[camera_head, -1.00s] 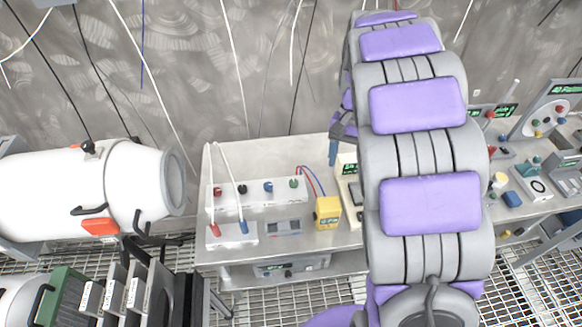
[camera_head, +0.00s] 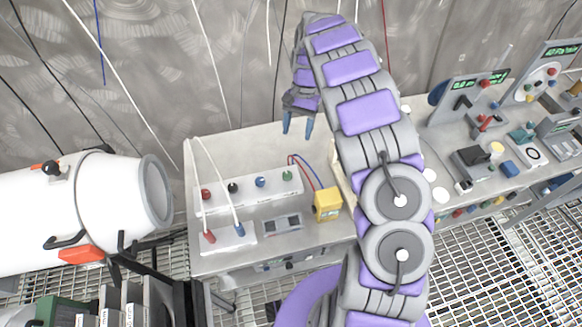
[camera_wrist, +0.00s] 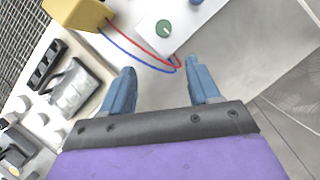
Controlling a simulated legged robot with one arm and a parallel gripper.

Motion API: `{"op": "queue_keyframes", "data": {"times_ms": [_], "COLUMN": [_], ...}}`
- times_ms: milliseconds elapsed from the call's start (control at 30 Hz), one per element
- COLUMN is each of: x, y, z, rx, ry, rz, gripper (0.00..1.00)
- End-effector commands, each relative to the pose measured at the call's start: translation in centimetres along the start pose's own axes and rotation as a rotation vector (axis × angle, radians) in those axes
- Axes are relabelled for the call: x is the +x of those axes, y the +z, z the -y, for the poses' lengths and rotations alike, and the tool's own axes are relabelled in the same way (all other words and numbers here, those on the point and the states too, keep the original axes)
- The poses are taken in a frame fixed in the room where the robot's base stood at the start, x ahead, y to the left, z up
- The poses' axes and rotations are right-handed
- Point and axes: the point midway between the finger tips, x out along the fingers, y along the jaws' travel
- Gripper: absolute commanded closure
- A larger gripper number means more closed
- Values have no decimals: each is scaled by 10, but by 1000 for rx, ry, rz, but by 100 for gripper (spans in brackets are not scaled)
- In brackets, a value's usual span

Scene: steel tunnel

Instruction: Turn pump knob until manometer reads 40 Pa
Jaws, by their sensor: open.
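A white panel box (camera_head: 246,196) on the steel bench carries a red knob (camera_head: 206,194), a black knob (camera_head: 232,188), a blue knob (camera_head: 260,182) and a green knob (camera_head: 287,175). I cannot tell from any label which is the pump knob. A yellow box (camera_head: 326,204) with red and blue leads stands right of the panel; its reading is not legible. My gripper (camera_head: 298,124) is open and empty, above and behind the green knob. In the wrist view, the green knob (camera_wrist: 164,28) lies beyond my gripper's (camera_wrist: 160,68) blue fingers, apart from them, with the yellow box (camera_wrist: 75,12) at upper left.
A white plate with red and blue plugs (camera_head: 226,238) and a grey meter (camera_head: 282,226) sit in front of the panel. A large white cylinder (camera_head: 100,205) is at left. More instruments (camera_head: 500,150) crowd the bench at right. Cables hang along the back wall.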

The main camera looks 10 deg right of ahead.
Motion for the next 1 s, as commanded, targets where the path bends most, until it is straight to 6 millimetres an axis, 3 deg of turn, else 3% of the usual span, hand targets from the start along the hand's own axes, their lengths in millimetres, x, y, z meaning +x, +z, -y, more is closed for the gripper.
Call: {"op": "queue_keyframes", "data": {"times_ms": [600,800,1000], "x": [120,144,150], "y": [-4,0,0], "z": [-6,0,-1], "rx": [-3,-1,-3], "ry": [-2,3,1], "rz": [7,2,1], "gripper": [39,39,39]}}
